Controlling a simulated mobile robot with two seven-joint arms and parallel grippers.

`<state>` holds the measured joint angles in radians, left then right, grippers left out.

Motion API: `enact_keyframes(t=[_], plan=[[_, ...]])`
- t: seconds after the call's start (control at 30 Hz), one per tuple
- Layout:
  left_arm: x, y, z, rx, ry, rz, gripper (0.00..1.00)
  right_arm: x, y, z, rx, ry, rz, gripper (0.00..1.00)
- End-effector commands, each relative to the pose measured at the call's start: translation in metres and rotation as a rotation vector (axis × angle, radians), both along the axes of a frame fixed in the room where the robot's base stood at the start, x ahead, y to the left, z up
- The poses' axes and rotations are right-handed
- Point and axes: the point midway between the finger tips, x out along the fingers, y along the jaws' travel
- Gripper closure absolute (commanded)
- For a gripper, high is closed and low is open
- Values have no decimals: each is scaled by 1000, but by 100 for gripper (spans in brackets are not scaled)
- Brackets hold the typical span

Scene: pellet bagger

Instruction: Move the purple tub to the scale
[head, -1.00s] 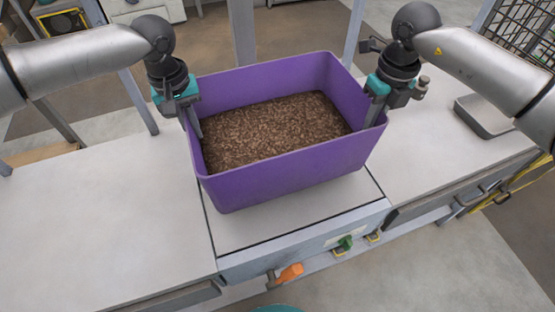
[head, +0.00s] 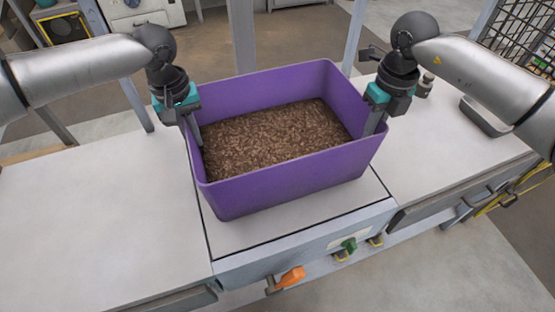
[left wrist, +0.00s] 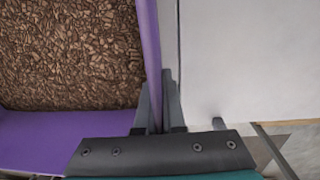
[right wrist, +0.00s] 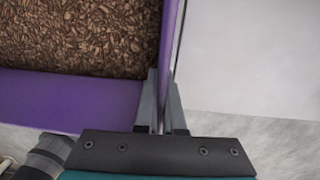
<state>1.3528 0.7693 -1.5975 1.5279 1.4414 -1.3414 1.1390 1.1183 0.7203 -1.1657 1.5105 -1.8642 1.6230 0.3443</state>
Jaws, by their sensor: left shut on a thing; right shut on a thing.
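The purple tub (head: 290,178), open-topped and filled with brown pellets (head: 275,138), is over the central panel (head: 290,225) of the pale bench. I cannot tell whether its base touches the panel. My left gripper (head: 194,128) is shut on the tub's left wall; in the left wrist view its fingers (left wrist: 158,105) straddle the purple rim. My right gripper (head: 374,122) is shut on the right wall, and its fingers (right wrist: 165,105) straddle the rim in the right wrist view. No surface is clearly marked as the scale.
The bench top is clear at left (head: 95,220). A grey metal tray-like object (head: 487,115) lies on the right bench top. An orange handle (head: 291,278) and a green handle (head: 349,244) stick out of the front edge. Upright posts stand behind the tub.

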Motion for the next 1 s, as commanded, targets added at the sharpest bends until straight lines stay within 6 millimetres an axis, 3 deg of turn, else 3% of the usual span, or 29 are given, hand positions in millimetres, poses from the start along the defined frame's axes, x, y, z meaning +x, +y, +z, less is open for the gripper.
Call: enact_keyframes(t=[0.07, 0.1, 0.33, 0.67, 0.77, 1.0], plan=[[1, 2, -4, 2, -3, 4, 100, 1, -2, -3, -1, -3, -4, 100], [0, 2, -4, 4, 0, 4, 90, 0, -2, -3, -2, 0, -4, 90], [0, 1, -3, 2, 0, 2, 65, 0, -1, -2, -1, 0, -2, 65], [0, 1, 2, 0, -1, 0, 64, 0, 0, -3, 0, 0, 0, 64], [1, 1, 14, -1, -3, 1, 64, 0, 0, -3, 0, 0, 0, 64], [0, 3, 65, 0, -4, 0, 64, 0, 0, -3, 0, 0, 0, 64]])
